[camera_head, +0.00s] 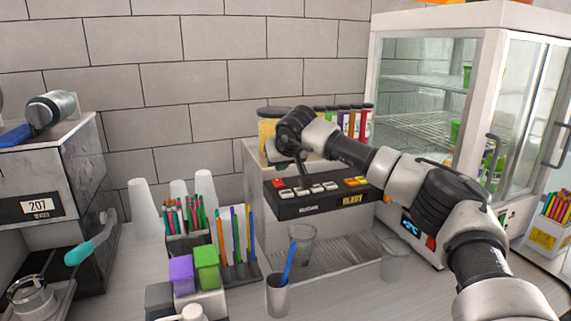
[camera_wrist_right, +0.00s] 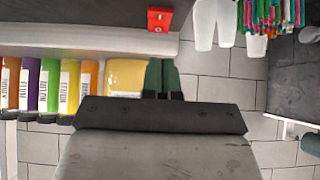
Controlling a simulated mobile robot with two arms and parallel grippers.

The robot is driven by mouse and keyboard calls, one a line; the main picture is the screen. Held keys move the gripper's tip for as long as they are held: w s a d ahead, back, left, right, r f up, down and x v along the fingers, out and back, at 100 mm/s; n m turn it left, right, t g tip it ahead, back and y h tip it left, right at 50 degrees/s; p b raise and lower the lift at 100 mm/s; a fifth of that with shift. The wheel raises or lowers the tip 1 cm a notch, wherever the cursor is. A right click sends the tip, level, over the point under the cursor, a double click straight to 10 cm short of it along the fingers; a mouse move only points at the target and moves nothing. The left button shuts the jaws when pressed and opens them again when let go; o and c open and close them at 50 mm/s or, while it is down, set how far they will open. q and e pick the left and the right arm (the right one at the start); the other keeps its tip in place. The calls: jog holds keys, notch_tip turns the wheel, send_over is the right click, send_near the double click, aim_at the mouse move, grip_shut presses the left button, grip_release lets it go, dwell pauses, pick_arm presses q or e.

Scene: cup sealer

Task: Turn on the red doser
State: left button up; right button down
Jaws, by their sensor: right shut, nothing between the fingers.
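The doser machine (camera_head: 330,201) is a dark panel on a pale housing in the middle of the head view. A red button (camera_head: 279,184) sits at its left end, with white buttons (camera_head: 316,188) beside it and yellow and red ones (camera_head: 357,181) at the right. My right gripper (camera_head: 304,180) reaches in from the right, its shut, empty fingers pointing down by the panel's left half. In the right wrist view the shut dark fingers (camera_wrist_right: 162,80) lie below a red button (camera_wrist_right: 159,19), with a gap in the picture. Whether the fingertips touch the panel is unclear. My left gripper is out of view.
A clear cup (camera_head: 301,245) stands below the panel; another cup (camera_head: 279,296) holds a blue straw. Pen holders (camera_head: 188,243) stand left of the doser. A glass-door fridge (camera_head: 440,80) stands at the right.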

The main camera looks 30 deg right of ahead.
jog(key=shift+s+d+r+b, duration=0.15)
jog(key=shift+s+r+b, duration=0.3)
jog(key=shift+s+b, duration=0.15)
jog(key=shift+s+d+r+b, duration=0.15)
jog(key=shift+s+r+b, duration=0.25)
jog(key=shift+s+b, duration=0.15)
pick_arm(q)
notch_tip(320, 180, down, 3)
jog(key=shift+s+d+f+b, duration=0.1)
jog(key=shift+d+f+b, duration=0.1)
jog(key=shift+b, duration=0.9)
pick_arm(e)
jog(key=v, duration=0.7)
jog(key=shift+s+a, duration=0.45)
jog(key=shift+s, duration=0.05)
jog(key=shift+a+f, duration=0.1)
jog(key=shift+a, duration=0.05)
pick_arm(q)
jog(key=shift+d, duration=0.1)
